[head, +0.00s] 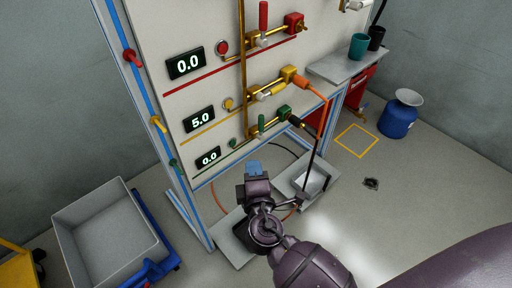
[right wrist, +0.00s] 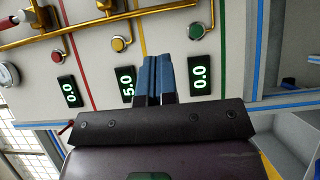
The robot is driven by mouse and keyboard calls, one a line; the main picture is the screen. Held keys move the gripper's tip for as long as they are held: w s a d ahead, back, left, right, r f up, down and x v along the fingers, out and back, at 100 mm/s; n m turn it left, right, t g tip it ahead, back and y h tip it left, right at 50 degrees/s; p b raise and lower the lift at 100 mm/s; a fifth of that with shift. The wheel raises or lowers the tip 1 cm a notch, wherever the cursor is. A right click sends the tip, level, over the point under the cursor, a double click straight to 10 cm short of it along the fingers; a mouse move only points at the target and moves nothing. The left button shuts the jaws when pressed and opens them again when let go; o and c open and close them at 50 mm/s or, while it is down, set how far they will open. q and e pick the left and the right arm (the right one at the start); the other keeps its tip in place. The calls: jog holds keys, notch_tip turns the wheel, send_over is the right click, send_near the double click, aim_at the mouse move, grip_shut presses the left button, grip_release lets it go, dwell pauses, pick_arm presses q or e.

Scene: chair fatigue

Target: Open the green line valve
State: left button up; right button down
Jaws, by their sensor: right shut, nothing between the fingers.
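The green line is the lowest of three lines on the upright white panel (head: 219,94). Its valve has a small green handle (head: 261,121) that appears to stand up across the brass pipe, with a green block (head: 285,112) to its right. The green line's display (head: 208,158) reads 0.0. My right gripper (head: 254,167) is shut and empty, below the green valve and apart from it. In the right wrist view its blue fingers (right wrist: 154,78) are together in front of the panel, between the 5.0 display and the green line's display (right wrist: 200,78). My left gripper is not in view.
The yellow display (head: 199,119) reads 5.0; the red display (head: 186,64) reads 0.0. An orange hose (head: 324,110) hangs right of the valves. A grey bin (head: 107,238) stands at lower left, a blue container (head: 398,117) at right. The floor at right is largely clear.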

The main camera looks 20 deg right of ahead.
aim_at(261, 127)
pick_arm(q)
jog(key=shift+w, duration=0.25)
pick_arm(e)
jog(key=d+x, duration=0.2)
jog(key=x, duration=1)
jog(key=shift+s+d, duration=0.2)
jog(key=shift+d, duration=0.15)
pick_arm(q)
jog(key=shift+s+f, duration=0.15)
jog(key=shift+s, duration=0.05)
pick_arm(e)
jog(key=shift+r, duration=0.1)
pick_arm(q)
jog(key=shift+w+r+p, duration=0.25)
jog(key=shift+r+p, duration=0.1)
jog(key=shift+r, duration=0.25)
pick_arm(e)
jog(key=shift+d+r+m, duration=0.2)
jog(key=shift+m, duration=0.1)
